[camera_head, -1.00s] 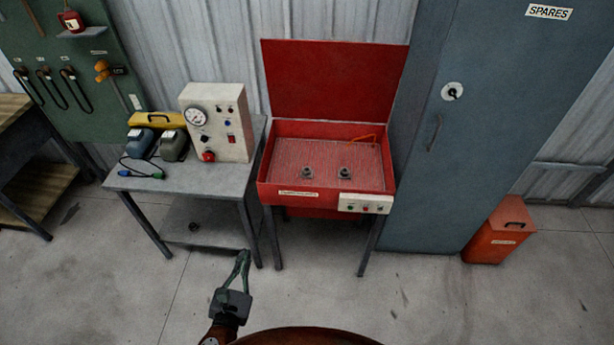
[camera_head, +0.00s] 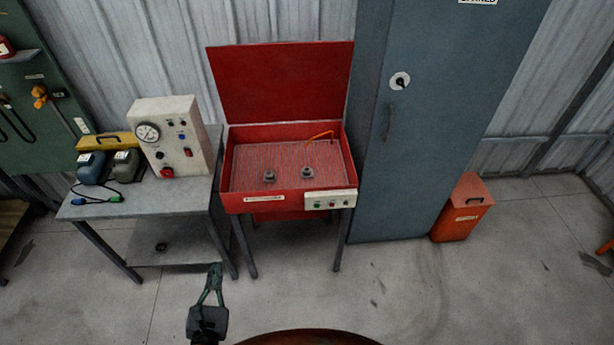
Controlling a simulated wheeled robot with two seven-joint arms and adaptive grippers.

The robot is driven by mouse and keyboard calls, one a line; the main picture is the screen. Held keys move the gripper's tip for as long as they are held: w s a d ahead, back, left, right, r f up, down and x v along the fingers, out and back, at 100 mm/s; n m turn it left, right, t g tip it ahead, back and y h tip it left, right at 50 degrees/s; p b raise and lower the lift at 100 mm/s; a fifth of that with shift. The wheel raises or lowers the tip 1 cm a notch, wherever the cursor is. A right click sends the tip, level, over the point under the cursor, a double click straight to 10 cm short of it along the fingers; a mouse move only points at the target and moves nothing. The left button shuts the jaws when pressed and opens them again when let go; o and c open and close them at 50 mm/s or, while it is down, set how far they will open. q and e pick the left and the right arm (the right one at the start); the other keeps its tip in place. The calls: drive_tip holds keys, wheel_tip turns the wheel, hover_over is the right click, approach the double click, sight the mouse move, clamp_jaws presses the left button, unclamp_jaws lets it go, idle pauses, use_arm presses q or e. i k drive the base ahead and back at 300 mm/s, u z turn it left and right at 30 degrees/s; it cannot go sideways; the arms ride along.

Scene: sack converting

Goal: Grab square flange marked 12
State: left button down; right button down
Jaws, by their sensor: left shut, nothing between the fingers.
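Two small grey flange-like parts stand in the open red basin (camera_head: 240,206): a left one (camera_head: 269,176) and a right one (camera_head: 307,172). They are too small to read any marking or to tell whether either is square. A small dark round part (camera_head: 161,247) lies on the lower shelf of the grey table (camera_head: 84,209). My left gripper (camera_head: 215,267) is at the bottom of the view, in front of that table, with its fingers closed together and nothing between them. It is apart from all these parts. My right gripper is not in view.
On the table stand a white gauge box (camera_head: 172,138), two motor-like units and a yellow case (camera_head: 108,141). A grey cabinet (camera_head: 430,120) is right of the basin, with an orange bin (camera_head: 463,212) beside it. The floor in front (camera_head: 400,290) is clear.

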sight(306, 171)
drive_tip(key=u, duration=0.15)
drive_tip(key=i, duration=0.95)
drive_tip(key=u, duration=0.2)
